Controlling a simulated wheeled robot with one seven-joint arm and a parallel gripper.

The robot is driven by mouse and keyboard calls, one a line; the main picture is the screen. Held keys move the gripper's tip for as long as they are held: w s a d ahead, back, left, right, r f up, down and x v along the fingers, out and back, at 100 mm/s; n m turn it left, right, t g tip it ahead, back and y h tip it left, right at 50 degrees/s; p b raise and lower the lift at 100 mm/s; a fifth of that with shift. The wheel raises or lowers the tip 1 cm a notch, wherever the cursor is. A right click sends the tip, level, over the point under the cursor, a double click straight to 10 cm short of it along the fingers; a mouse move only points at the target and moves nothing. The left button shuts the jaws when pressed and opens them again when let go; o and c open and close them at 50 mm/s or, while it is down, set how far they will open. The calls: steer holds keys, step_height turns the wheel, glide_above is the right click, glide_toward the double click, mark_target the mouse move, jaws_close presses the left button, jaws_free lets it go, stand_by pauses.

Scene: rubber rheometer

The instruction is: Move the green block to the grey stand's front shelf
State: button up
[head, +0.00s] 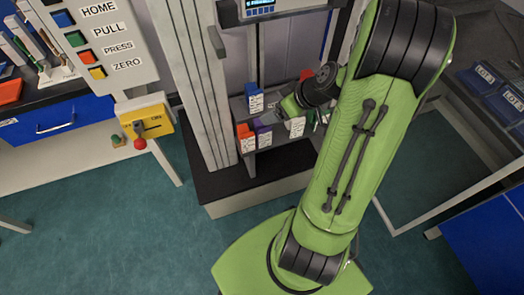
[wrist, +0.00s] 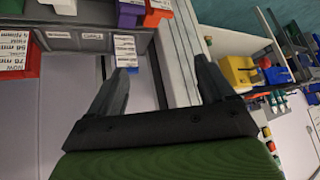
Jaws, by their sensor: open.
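The green block (head: 297,127), with a pale label, stands on the grey stand's lower front shelf in the head view, right of the purple block (head: 263,135). In the wrist view the green block (wrist: 62,6) is at the top edge, partly cut off. The grey stand (head: 206,90) has an upper shelf behind and above the front one. My gripper (wrist: 158,68) is open, with nothing between its fingers. Its fingers point toward the stand, and the green block is beyond them, up and left in the wrist view. My wrist hides part of the stand in the head view.
An orange block (head: 243,139) stands left of the purple one. A blue block (head: 254,100) and a red block (head: 306,75) are on the upper shelf. A yellow box with a red knob (head: 140,143) is at left. Blue bins (head: 497,90) are at right. Open floor lies at front left.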

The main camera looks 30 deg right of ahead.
steer(key=s+a+r+g+h, duration=0.2)
steer(key=s+a+r, duration=0.1)
steer(key=a+r, duration=0.55)
steer(key=s+a+r+m, duration=0.1)
steer(key=s+a, duration=0.1)
steer(key=s, duration=0.2)
steer(key=s+a+r+m, duration=0.1)
steer(key=s+a+r, duration=0.1)
steer(key=s, duration=0.3)
steer(key=s+a+r+m+h, duration=0.1)
steer(key=s+a+r, duration=0.1)
steer(key=s+a, duration=0.1)
steer(key=shift+s+a+r+t, duration=0.15)
steer(key=shift+s+a+t, duration=0.25)
steer(key=shift+s, duration=0.4)
